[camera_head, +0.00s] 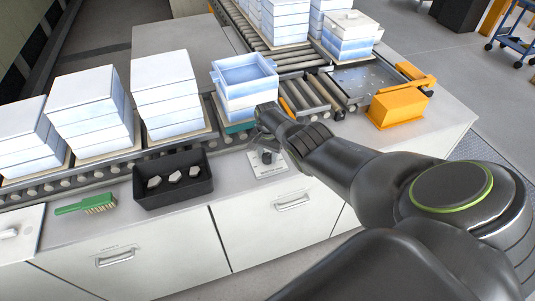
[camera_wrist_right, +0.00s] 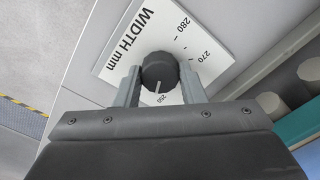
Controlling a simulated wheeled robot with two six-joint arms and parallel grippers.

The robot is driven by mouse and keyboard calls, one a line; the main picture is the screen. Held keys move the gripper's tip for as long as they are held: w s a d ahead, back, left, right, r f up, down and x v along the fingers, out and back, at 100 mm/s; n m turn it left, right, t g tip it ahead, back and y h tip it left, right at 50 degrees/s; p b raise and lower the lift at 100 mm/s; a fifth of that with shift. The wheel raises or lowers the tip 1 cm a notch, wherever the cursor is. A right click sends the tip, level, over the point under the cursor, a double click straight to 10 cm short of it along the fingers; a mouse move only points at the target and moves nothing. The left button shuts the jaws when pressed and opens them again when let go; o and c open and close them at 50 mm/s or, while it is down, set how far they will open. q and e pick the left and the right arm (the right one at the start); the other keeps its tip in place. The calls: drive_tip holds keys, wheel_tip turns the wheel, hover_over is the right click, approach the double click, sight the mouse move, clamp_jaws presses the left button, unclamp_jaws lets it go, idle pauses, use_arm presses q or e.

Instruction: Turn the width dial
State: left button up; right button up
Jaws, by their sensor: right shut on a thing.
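The width dial (camera_wrist_right: 158,70) is a round black knob with a white pointer line on a white plate (camera_wrist_right: 120,45) marked "WIDTH mm". The plate shows 280, 270 and a smaller-looking number near the pointer that is hard to read. The pointer points down in the right wrist view, towards that number. My right gripper (camera_wrist_right: 160,76) is shut on the dial, one finger on each side. In the head view the dial (camera_head: 266,157) sits on the counter front, below my right gripper (camera_head: 267,146). My left gripper is not in view.
A roller conveyor (camera_head: 110,168) with stacks of white-blue boxes (camera_head: 168,85) runs behind the dial. A black bin (camera_head: 172,197) with pale pieces and a green brush (camera_head: 87,205) lie to the left. An orange block (camera_head: 398,107) stands at the right.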

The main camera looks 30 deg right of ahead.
sight(267, 156)
drive_tip(key=m, duration=0.6)
drive_tip(key=shift+r, duration=0.1)
drive_tip(key=shift+w+m, duration=0.1)
drive_tip(key=shift+m, duration=0.2)
idle(0.3)
drive_tip(key=o, duration=1)
drive_tip(key=shift+r, duration=0.6)
drive_tip(key=shift+r+b, duration=0.3)
drive_tip(key=shift+r, duration=0.4)
wheel_tip(267, 156, up, 15)
drive_tip(key=shift+f+b, duration=0.1)
drive_tip(key=shift+b, duration=0.45)
